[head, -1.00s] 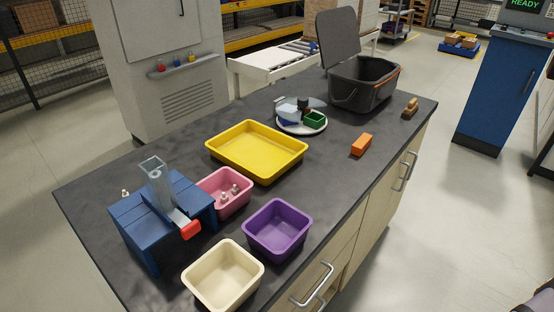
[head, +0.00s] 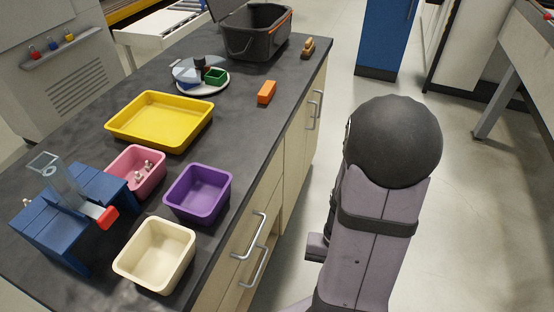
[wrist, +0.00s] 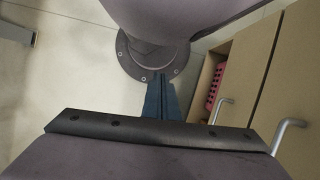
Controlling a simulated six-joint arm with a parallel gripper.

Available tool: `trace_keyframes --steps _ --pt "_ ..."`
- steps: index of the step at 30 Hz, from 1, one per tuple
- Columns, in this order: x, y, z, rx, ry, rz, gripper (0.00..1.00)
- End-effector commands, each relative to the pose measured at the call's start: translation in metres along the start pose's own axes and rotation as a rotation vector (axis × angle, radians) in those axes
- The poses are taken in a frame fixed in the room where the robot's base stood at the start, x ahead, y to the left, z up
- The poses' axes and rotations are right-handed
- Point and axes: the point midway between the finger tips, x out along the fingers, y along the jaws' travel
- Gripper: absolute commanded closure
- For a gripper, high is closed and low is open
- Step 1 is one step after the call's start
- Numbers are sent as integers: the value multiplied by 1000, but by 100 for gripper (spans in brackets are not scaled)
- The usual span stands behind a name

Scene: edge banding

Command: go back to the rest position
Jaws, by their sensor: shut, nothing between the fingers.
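My gripper (wrist: 161,96) shows in the wrist view as two dark blue fingers lying together, shut and empty. It points toward the round flange of my own body, above pale floor beside the cabinet front. In the head view my arm's links stand at the right, clear of the counter (head: 262,135); the fingers cannot be made out there.
On the counter are a blue stand (head: 52,232), a pink bin (head: 128,180), a purple bin (head: 200,203), a cream bin (head: 150,265), a yellow tray (head: 150,135) and an orange block (head: 266,92). Drawer handles (wrist: 288,133) stick out near my gripper; an open drawer holds something pink (wrist: 216,86).

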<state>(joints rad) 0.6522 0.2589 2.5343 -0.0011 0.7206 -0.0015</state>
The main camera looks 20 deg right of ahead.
Motion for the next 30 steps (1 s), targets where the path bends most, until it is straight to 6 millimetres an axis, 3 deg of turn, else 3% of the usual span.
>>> trace_keyframes --steps 3,9,18,20,30 --pt "-28 -32 -9 -167 128 52 100" --pt "-61 -80 -12 -388 280 90 100" --pt "-76 -129 4 -615 363 115 100" --pt "-74 -136 9 -655 360 123 100" --pt "-134 -134 30 -644 360 122 100"
